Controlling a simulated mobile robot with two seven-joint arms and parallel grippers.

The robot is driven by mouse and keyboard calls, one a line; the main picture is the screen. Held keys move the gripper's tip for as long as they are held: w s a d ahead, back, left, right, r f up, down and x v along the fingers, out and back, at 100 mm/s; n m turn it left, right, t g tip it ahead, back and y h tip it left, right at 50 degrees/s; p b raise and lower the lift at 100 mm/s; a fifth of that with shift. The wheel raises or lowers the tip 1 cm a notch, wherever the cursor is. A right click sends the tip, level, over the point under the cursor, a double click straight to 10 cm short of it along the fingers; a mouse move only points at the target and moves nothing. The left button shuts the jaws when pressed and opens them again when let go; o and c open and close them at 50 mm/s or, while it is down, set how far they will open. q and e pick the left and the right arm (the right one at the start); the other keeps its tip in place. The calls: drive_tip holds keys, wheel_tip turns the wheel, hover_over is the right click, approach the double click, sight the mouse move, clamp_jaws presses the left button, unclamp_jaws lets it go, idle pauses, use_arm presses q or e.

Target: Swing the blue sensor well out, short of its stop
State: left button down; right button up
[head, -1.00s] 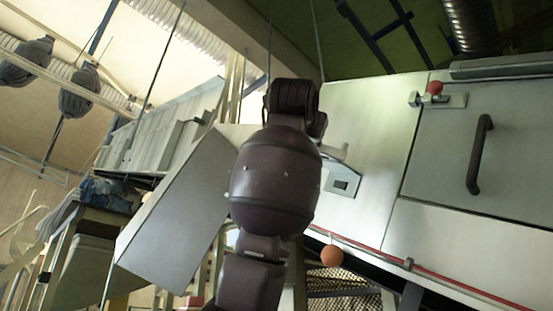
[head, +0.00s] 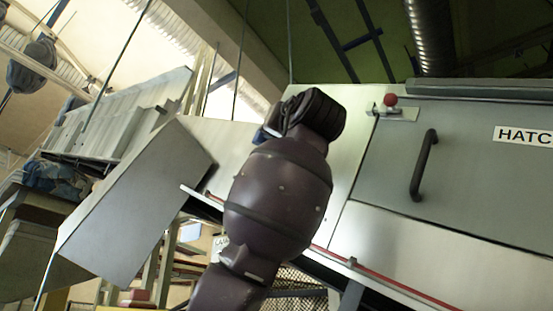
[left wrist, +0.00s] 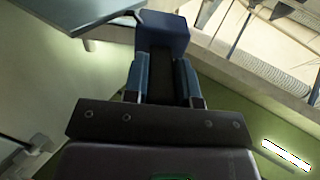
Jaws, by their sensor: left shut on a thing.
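The blue sensor (left wrist: 162,30) is a dark blue block at the top middle of the left wrist view. My left gripper (left wrist: 163,68) is shut on it, with a finger on each side. In the head view my dark arm hides the gripper and nearly all of the sensor. Only a small blue patch (head: 261,135) shows at the arm's upper left edge, and I cannot tell for sure what it is. The sensor's mount and stop cannot be made out. My right gripper is in neither view.
A grey hatch (head: 470,150) with a dark handle (head: 423,165) and a red knob (head: 390,99) is at the right. A slanted grey box (head: 135,210) stands left of my arm. A red line runs along the panel's lower edge. A grey plate (left wrist: 75,15) is near the sensor.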

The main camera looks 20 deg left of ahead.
use_arm(q)
drive_tip(key=c, duration=0.9)
unclamp_jaws()
drive_tip(key=shift+s+d+f, duration=0.25)
drive_tip(key=shift+s, duration=0.1)
drive_tip(key=shift+b+v, duration=1.35)
drive_tip(key=shift+v, duration=3.55)
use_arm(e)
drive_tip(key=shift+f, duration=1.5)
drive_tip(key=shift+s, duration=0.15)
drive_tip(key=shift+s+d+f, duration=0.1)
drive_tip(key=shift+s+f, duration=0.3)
